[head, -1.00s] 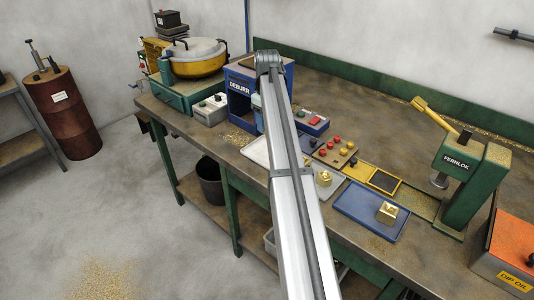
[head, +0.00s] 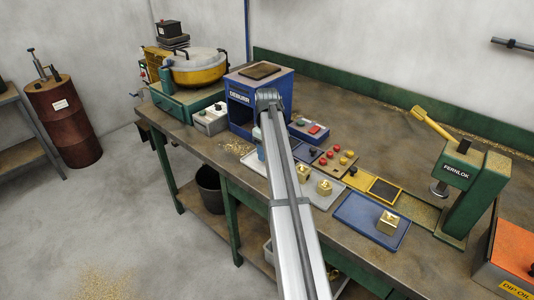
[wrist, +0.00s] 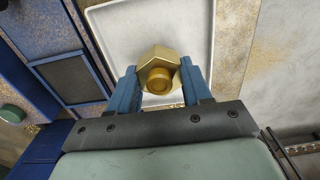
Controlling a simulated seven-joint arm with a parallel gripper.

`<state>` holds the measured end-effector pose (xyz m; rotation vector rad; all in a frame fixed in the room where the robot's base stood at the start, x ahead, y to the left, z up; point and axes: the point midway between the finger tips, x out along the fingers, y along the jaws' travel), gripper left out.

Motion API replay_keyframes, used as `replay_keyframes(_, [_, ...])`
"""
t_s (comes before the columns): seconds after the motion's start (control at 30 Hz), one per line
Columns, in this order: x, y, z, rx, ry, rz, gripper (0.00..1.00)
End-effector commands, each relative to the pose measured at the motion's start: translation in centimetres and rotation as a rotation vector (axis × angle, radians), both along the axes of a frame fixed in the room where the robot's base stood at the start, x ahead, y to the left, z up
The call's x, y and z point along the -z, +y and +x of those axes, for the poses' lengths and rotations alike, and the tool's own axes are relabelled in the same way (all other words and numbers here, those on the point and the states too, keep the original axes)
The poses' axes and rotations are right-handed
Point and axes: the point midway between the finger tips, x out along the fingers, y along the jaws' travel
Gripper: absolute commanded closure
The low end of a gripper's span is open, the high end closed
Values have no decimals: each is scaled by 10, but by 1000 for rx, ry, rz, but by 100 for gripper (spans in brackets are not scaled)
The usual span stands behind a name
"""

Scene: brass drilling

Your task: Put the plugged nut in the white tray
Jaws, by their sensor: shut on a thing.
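The plugged nut (wrist: 158,72) is a brass hex nut with a round brass plug facing the wrist camera. My gripper (wrist: 160,88) has its blue fingers shut on the nut's two sides. The white tray (wrist: 125,32) lies beneath and beyond the nut in the wrist view, and its visible floor is bare. The nut overlaps the tray's near part in the picture; its exact height above it cannot be told. In the head view the white tray (head: 254,162) shows partly to the left of my arm, which hides the nut and most of the gripper.
The blue DEBURR machine (head: 246,108) stands just behind the tray. A grey tray with brass pieces (head: 324,187) is right of my arm, and a blue tray (head: 360,215) with a brass piece (head: 387,222) lies farther right. The green FERNLOK press (head: 465,185) stands at the right.

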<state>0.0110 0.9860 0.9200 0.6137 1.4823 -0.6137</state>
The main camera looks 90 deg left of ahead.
Motion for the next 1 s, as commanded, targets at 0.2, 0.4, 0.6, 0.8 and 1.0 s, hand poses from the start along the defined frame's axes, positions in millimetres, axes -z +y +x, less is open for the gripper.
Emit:
replay_keyframes(0.2, [10,0,0,0,0,0,99])
replay_keyframes(0.4, [11,0,0,0,0,0,99])
replay_keyframes(0.6, [13,0,0,0,0,0,41])
replay_keyframes(0.8, [13,0,0,0,0,0,26])
replay_keyframes(1.0, [12,0,0,0,0,0,26])
